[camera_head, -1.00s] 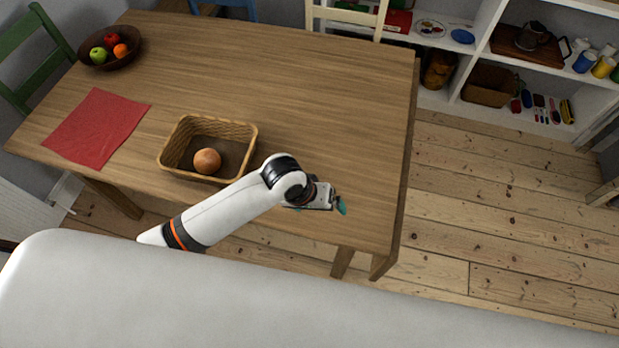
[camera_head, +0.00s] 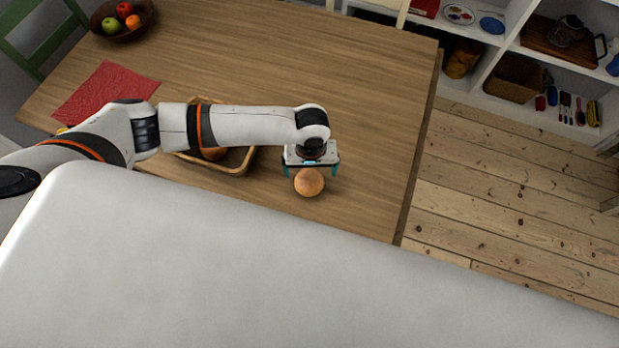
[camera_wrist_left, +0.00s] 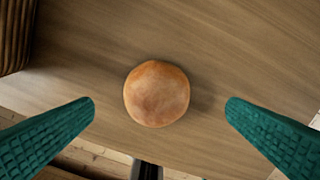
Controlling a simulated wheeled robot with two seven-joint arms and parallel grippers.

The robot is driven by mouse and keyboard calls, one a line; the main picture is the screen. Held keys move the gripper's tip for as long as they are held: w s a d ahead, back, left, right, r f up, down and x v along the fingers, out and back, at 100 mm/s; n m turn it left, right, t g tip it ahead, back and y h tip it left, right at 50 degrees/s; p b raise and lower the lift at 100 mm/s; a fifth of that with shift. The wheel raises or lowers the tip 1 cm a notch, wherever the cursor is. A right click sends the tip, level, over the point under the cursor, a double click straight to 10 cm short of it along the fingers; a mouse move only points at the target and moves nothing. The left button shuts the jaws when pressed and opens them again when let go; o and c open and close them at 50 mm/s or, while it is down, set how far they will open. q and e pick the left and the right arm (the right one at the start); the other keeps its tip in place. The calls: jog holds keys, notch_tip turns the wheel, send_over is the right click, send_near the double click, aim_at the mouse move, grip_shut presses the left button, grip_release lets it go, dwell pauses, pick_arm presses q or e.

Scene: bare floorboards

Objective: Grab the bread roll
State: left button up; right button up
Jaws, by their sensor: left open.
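A round brown bread roll (camera_head: 309,182) lies on the wooden table near its front edge. It also shows in the left wrist view (camera_wrist_left: 157,93), in the middle between my two teal fingers. My left gripper (camera_head: 311,172) is open just above the roll, with a finger to each side of it and clear space between. In the left wrist view my left gripper (camera_wrist_left: 160,108) touches nothing. Another roll (camera_head: 213,153) sits in the wicker basket (camera_head: 246,161), partly hidden by my left arm. My right gripper is not in view.
The wooden table (camera_head: 362,112) is clear around the roll, with its right edge beyond. A red cloth (camera_head: 106,92) and a bowl of fruit (camera_head: 123,34) are at the left. The basket's side shows in the left wrist view (camera_wrist_left: 14,36).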

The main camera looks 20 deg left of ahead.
aim_at(309, 177)
pick_arm(q)
jog(key=f, duration=0.2)
jog(key=f+p, duration=0.1)
jog(key=f, duration=0.2)
jog(key=shift+s+a+f, duration=0.15)
jog(key=shift+a+f, duration=0.05)
jog(key=shift+f, duration=0.1)
jog(key=shift+c, duration=0.6)
jog(key=c, duration=0.9)
